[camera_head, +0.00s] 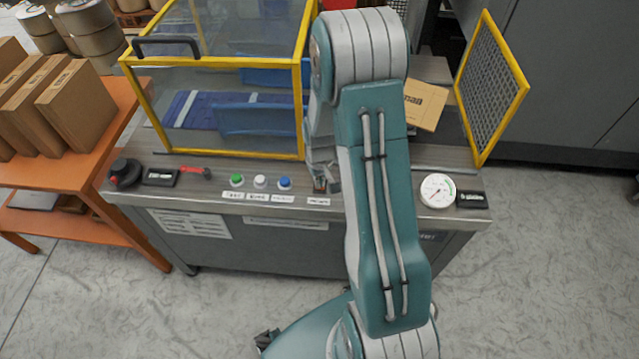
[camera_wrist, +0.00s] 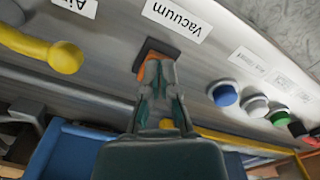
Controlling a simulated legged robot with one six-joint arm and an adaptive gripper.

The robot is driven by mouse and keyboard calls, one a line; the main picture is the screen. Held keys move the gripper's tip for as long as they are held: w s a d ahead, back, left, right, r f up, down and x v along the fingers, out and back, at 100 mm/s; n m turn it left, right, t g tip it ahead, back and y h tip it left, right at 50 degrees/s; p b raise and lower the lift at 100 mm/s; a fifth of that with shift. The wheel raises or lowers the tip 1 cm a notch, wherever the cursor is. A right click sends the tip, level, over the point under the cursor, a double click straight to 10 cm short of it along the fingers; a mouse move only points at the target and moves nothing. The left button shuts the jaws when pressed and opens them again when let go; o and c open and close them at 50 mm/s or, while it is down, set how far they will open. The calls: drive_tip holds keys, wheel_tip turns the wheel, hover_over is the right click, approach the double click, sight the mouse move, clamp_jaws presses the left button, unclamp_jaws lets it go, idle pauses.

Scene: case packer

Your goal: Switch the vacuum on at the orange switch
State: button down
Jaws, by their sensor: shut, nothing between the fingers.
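The orange switch (camera_wrist: 149,70) sits on a dark base (camera_wrist: 153,48) in the wrist view, below a white label reading "Vacuum" (camera_wrist: 178,17). My gripper (camera_wrist: 160,76) is shut and empty, with its fingertips right at the switch and covering part of it. I cannot tell whether they touch or which way the switch is set. In the head view my gripper (camera_head: 326,184) is low over the front strip of the machine, right of the buttons.
Green (camera_head: 237,180), white (camera_head: 260,181) and blue (camera_head: 285,183) buttons stand left of my gripper. A yellow handle (camera_wrist: 62,57) is on the other side in the wrist view. A gauge (camera_head: 438,191), a yellow-framed guard (camera_head: 305,100) and an open mesh door (camera_head: 492,88) are near my arm.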

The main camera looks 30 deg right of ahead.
drive_tip(key=shift+f, duration=0.1)
drive_tip(key=shift+r, duration=3.5)
drive_tip(key=shift+r, duration=0.1)
drive_tip(key=s+a+r+t, duration=0.1)
drive_tip(key=s+a+r, duration=0.25)
drive_tip(key=r, duration=0.35)
drive_tip(key=s+a+r+t, duration=0.2)
drive_tip(key=s+a+r, duration=0.15)
drive_tip(key=r, duration=0.45)
drive_tip(key=s+a+r+t, duration=0.1)
drive_tip(key=s+a+r, duration=0.2)
drive_tip(key=s+r, duration=0.3)
drive_tip(key=s+a+r+t, duration=0.1)
drive_tip(key=s+a+r, duration=0.1)
drive_tip(key=s+r, duration=0.2)
drive_tip(key=shift+s+a+r+n+t, duration=0.15)
drive_tip(key=shift+s+a+n+t, duration=0.2)
drive_tip(key=shift+s, duration=0.75)
drive_tip(key=shift+d, duration=0.15)
